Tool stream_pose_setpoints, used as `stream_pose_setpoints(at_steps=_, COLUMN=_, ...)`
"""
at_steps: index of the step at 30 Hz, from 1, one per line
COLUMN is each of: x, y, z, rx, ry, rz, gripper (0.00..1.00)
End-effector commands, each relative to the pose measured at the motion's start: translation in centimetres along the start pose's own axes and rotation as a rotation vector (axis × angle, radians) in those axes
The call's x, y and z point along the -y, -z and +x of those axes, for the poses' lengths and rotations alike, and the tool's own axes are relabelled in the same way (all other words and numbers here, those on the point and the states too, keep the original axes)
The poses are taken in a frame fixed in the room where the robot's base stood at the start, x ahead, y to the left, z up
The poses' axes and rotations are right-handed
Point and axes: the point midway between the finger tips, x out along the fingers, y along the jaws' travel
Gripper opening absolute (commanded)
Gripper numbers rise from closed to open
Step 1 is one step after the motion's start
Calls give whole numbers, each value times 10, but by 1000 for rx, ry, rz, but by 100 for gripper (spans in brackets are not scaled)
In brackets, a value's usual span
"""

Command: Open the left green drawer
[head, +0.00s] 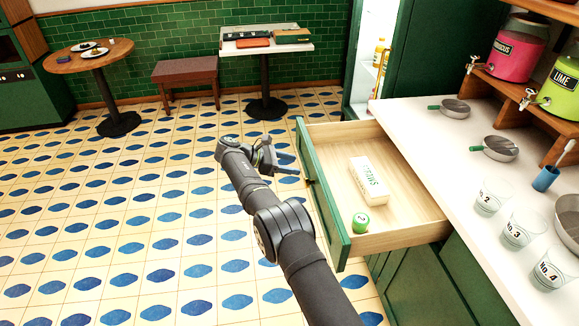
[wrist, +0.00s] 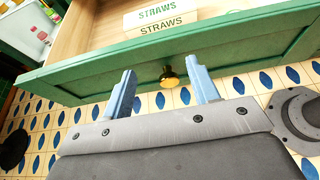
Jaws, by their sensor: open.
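The green drawer (head: 325,195) is pulled well out from under the white counter. A white straws box (head: 370,180) and a small green round item marked 2 (head: 361,222) are inside it. My gripper (head: 288,164) is outside the drawer front, near its middle. In the wrist view my open fingers (wrist: 163,90) point at the green front (wrist: 235,57), with the brass knob (wrist: 169,77) between them but apart from both. The straws box also shows in the wrist view (wrist: 160,18). In the head view the knob is mostly hidden.
The counter (head: 430,130) holds pans (head: 500,148), several cups (head: 522,230) and drink dispensers (head: 508,48). Green cabinet doors (head: 425,285) are below. Tiled floor (head: 120,220) left of the drawer is clear. Tables (head: 88,58) and a bench (head: 186,70) stand far back.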

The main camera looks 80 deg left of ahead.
Motion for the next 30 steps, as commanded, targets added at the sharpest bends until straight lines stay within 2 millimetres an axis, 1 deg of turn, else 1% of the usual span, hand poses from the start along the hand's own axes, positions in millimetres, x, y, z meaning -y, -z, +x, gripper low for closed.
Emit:
stream_pose_setpoints(at_steps=6, x=2, y=3, z=0, rx=15, ry=-6, rz=-28, gripper=55)
stream_pose_setpoints(at_steps=8, x=4, y=7, z=-1, rx=41, ry=-16, rz=-72, gripper=55)
stream_pose_setpoints(at_steps=11, x=10, y=16, z=-3, rx=114, ry=-45, rz=-203, gripper=55)
stream_pose_setpoints(at_steps=17, x=32, y=43, z=-11, rx=323, ry=-129, rz=-581, gripper=55)
stream_pose_setpoints(at_steps=20, x=46, y=57, z=-16, rx=432, ry=-169, rz=-777, gripper=55)
stream_pose_setpoints(at_steps=27, x=90, y=92, z=-25, rx=699, ry=-259, rz=-1250, gripper=55)
stream_pose_setpoints(at_steps=30, x=108, y=104, z=-28, rx=792, ry=-288, rz=-1411, gripper=55)
